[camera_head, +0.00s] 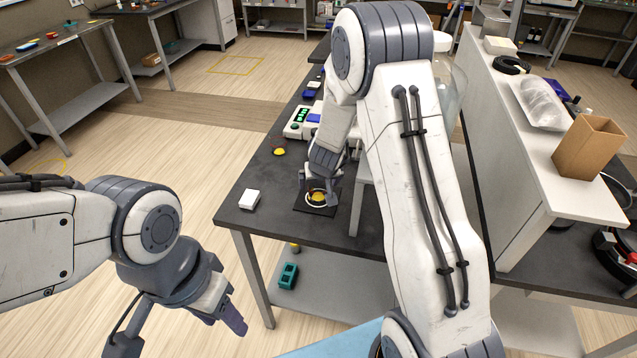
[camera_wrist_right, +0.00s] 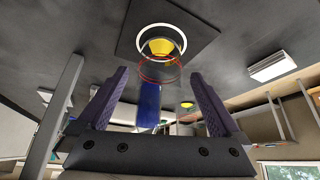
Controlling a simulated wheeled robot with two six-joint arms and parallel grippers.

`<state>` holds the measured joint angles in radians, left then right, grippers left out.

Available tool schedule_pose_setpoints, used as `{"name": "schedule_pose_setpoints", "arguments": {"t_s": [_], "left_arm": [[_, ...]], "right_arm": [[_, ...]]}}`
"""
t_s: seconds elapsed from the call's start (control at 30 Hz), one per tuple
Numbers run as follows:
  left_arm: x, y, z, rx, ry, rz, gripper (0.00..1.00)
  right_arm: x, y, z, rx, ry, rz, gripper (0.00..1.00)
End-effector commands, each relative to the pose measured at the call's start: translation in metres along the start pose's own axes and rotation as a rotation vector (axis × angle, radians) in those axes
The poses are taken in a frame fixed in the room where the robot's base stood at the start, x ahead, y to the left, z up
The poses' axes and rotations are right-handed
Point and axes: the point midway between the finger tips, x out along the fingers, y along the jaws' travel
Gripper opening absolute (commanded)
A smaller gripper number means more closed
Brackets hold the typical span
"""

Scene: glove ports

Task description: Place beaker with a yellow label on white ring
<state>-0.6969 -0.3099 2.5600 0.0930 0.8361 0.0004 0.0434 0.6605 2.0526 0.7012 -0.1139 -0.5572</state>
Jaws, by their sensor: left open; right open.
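A black square mat (camera_head: 327,210) lies near the front edge of the dark table, with the white ring (camera_head: 308,200) on it. A yellow patch, seemingly on the clear beaker (camera_head: 318,196), shows inside the ring; in the right wrist view the beaker (camera_wrist_right: 160,47) appears within the white ring (camera_wrist_right: 183,37), below a thin red circle. Its glass outline is hard to make out. My right gripper (camera_head: 319,184) is open just above it, with its fingers apart on either side in the wrist view (camera_wrist_right: 160,75). My left gripper (camera_head: 180,328) is open and empty, left of the table.
A white box (camera_head: 249,200) lies left of the mat. Another yellow object (camera_head: 279,152) and a white device (camera_head: 299,122) stand farther back. A raised white shelf (camera_head: 505,150) with a cardboard box (camera_head: 590,147) is at right. A teal rack (camera_head: 288,275) sits on the lower shelf.

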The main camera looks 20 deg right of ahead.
Motion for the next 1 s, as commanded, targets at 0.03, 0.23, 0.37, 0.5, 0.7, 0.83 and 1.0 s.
{"name": "schedule_pose_setpoints", "arguments": {"t_s": [0.03, 0.23, 0.37, 0.5, 0.7, 0.83, 1.0], "left_arm": [[-0.01, 0.001, -0.001, 0.0, 0.0, 0.0, 0.5], [-0.03, 0.002, -0.002, -0.001, 0.0, 0.0, 0.5], [-0.038, 0.003, -0.002, -0.002, 0.0, 0.0, 0.5], [-0.043, 0.003, -0.002, -0.002, 0.0, 0.0, 0.5], [-0.042, 0.003, -0.002, -0.002, 0.0, 0.0, 0.5], [-0.042, 0.003, -0.002, -0.002, 0.0, 0.0, 0.5], [-0.042, 0.003, -0.002, -0.002, 0.0, 0.0, 0.5]], "right_arm": [[-0.018, 0.0, -0.004, 0.001, 0.002, -0.001, 1.0], [-0.061, 0.0, -0.003, 0.0, 0.001, 0.0, 1.0], [-0.08, 0.0, -0.002, -0.001, 0.001, 0.0, 1.0], [-0.09, -0.002, -0.001, -0.003, 0.0, -0.003, 1.0], [-0.14, -0.071, 0.02, -0.121, -0.049, -0.158, 1.0], [-0.218, -0.137, 0.081, -0.318, -0.174, -0.323, 1.0], [-0.307, -0.147, 0.175, -0.589, -0.356, -0.384, 1.0]]}}
